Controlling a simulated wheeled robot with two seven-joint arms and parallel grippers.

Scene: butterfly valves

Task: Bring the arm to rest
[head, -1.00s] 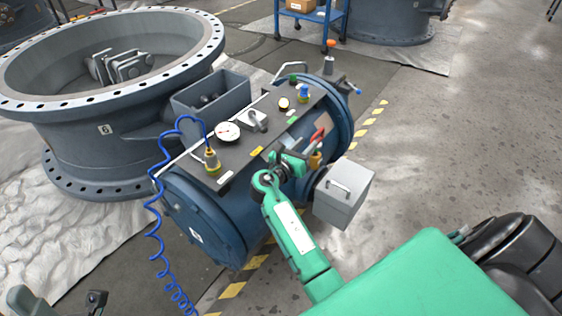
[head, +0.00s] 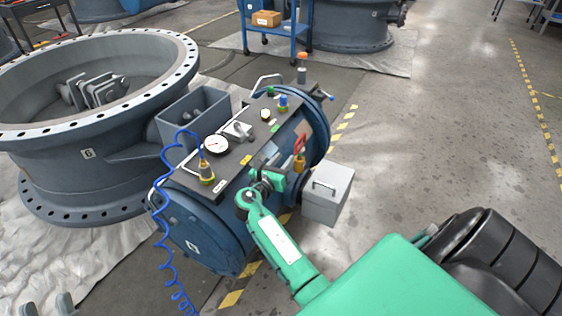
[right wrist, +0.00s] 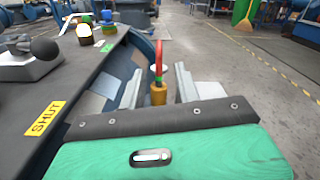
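My right gripper (head: 283,170) is at the right side of the blue cylindrical unit (head: 215,235), at the end of my green arm. In the right wrist view its two grey fingers (right wrist: 159,80) stand apart. A small valve with a red handle (right wrist: 158,58) and brass body shows between and just beyond them; no grip on it shows. In the head view the red handle (head: 300,143) stands just right of the gripper. My left gripper (head: 47,304) shows only as two grey fingertips, apart and empty, at the bottom left edge.
The unit's top panel (head: 232,150) carries a gauge, knobs and labels, with a blue coiled hose (head: 163,245) at its left. A grey box (head: 328,193) sits at its right. A large flanged valve ring (head: 90,150) stands left. The floor at right is clear.

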